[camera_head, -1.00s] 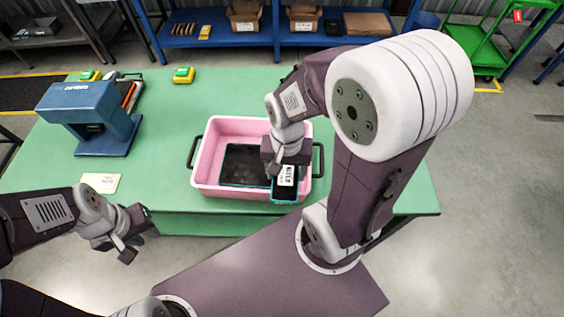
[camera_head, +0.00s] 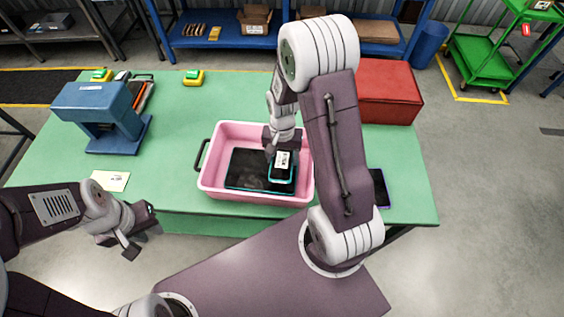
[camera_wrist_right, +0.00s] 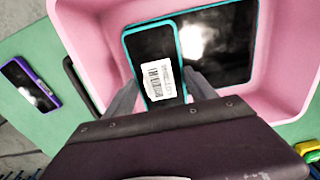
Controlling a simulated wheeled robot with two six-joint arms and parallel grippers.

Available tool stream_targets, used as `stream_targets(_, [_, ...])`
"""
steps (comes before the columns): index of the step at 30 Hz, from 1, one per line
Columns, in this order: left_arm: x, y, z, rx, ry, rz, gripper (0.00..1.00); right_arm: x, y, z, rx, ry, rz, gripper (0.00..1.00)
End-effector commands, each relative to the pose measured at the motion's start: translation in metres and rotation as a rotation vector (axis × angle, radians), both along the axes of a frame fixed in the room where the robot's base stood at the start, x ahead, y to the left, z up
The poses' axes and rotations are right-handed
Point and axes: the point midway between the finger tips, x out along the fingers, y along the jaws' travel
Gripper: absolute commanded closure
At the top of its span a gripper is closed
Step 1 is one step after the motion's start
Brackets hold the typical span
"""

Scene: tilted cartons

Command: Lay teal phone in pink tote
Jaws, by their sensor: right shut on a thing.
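The teal phone (camera_head: 283,176), dark-screened with a white barcode label, is in my right gripper (camera_head: 277,150), over the right part of the pink tote (camera_head: 212,158). The wrist view shows the phone (camera_wrist_right: 152,45) between the two fingers (camera_wrist_right: 163,95), inside the tote's outline (camera_wrist_right: 88,35). I cannot tell if the phone touches the tote's floor. A larger dark tablet with a teal edge (camera_head: 247,172) lies flat in the tote, and it shows right of the phone in the wrist view (camera_wrist_right: 225,40). My left gripper (camera_head: 140,229) is open and empty, left of the tote.
A purple-edged phone (camera_head: 381,188) lies on the green table (camera_head: 170,120), right of the tote, partly behind my right arm. A red box (camera_head: 392,92) stands at the back right. A blue machine (camera_head: 100,112) and a paper note (camera_head: 110,181) are on the left.

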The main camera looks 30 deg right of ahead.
Motion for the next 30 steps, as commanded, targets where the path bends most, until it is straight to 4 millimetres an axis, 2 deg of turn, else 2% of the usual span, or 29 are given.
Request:
stream_targets(4, [0.0,0.0,0.0,0.0,0.0,0.0,0.73,0.001,-0.001,-0.005,0.0,0.002,0.0,0.92])
stream_targets(9, [0.0,0.0,0.002,0.0,0.0,0.0,0.73,0.0,0.0,-0.035,0.001,0.004,0.0,0.92])
stream_targets(11, [0.0,0.0,0.003,0.0,0.0,0.0,0.73,0.0,0.0,-0.04,0.001,0.003,0.0,0.92])
stream_targets(30, [0.0,0.0,-0.007,0.0,0.0,0.0,0.73,0.001,0.0,-0.054,0.0,0.0,0.0,0.92])
